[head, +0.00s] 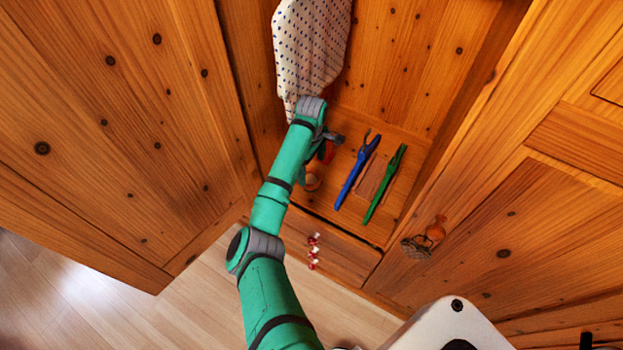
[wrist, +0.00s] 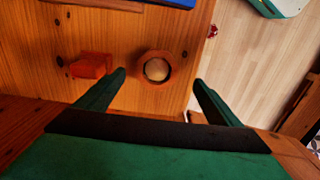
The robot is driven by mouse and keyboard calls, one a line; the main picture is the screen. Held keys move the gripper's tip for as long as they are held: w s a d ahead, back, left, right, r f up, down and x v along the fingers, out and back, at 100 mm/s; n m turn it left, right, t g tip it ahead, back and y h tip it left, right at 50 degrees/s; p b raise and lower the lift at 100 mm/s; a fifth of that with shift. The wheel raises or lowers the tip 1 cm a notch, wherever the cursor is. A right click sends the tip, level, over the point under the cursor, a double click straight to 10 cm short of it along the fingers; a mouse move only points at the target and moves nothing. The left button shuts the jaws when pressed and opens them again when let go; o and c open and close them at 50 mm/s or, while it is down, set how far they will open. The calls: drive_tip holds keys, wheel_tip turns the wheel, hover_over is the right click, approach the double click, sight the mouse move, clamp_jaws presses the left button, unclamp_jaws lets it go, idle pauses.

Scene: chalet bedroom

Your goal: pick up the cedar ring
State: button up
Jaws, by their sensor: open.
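The cedar ring, an orange-brown, roughly octagonal ring (wrist: 157,84), lies on the wooden shelf near its front edge in the wrist view. In the head view the ring (head: 313,182) shows just right of my arm, partly hidden. My gripper (wrist: 159,77) is open and empty, one finger on each side of the ring in the picture. I cannot tell how far above it the fingertips are. In the head view my arm mostly hides the gripper.
A red-orange block (wrist: 90,66) lies left of the ring, close to the left finger. A blue hanger-like item (head: 357,170) and a green one (head: 385,183) lie to the right. A dotted cloth (head: 312,45) hangs above. Cabinet walls enclose both sides.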

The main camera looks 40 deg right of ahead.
sight(313, 180)
drive_tip(key=shift+d+f, duration=0.15)
drive_tip(key=shift+f, duration=1.4)
drive_tip(key=shift+d+f, duration=0.1)
drive_tip(key=shift+f, duration=1.4)
drive_tip(key=c, duration=1.1)
